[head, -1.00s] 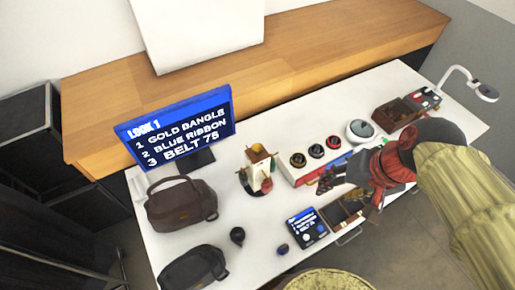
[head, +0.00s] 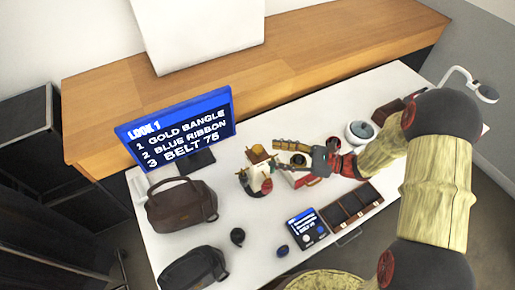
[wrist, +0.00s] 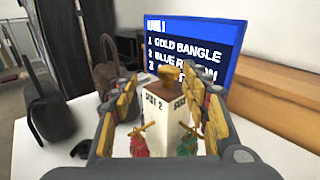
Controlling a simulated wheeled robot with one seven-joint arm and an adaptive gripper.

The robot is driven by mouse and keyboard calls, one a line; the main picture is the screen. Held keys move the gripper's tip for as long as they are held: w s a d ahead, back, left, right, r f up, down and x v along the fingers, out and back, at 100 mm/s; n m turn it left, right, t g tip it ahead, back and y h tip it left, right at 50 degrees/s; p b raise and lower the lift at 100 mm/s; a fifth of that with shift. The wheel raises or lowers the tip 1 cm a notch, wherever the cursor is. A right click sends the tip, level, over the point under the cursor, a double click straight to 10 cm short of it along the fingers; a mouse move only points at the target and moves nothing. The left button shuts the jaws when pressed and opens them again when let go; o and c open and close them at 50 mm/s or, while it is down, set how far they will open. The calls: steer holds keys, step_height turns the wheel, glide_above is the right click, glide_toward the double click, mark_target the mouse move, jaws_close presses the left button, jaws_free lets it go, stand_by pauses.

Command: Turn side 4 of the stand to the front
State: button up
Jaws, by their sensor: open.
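The stand (wrist: 152,122) is a pale, upright block with a wooden knob on top. In the wrist view its left face reads "SIDE 2"; the lettering on its right face is only partly readable. A green item and a red item hang on small wooden pegs low on the faces. In the head view the stand (head: 257,178) is on the white table, left of my gripper (head: 276,158). My gripper is open, with its fingers to either side of the stand in the wrist view (wrist: 163,104). I cannot tell whether they touch it. Side 4 cannot be made out.
A blue screen (head: 178,130) behind the stand lists a gold bangle, blue ribbon and belt 75. Dark bags (head: 181,205) stand at the left. A small display (head: 306,228) and a compartment tray (head: 350,207) are at the front. A round dish (head: 360,132) is on the right.

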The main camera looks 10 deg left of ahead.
mark_target(257, 148)
steer(key=shift+m+t, duration=0.5)
steer(key=shift+m, duration=0.1)
steer(key=shift+w+a+f+b, duration=0.2)
steer(key=shift+w+a, duration=0.15)
steer(key=shift+a, duration=0.9)
steer(key=shift+w+a+f+b, duration=0.1)
steer(key=shift+w+a+f, duration=0.2)
steer(key=shift+a, duration=0.9)
steer(key=shift+w+a+f+b, duration=0.15)
steer(key=shift+w+a, duration=0.25)
steer(key=shift+a, duration=0.85)
steer(key=shift+c, duration=0.4)
steer(key=c, duration=1.1)
jaws_close()
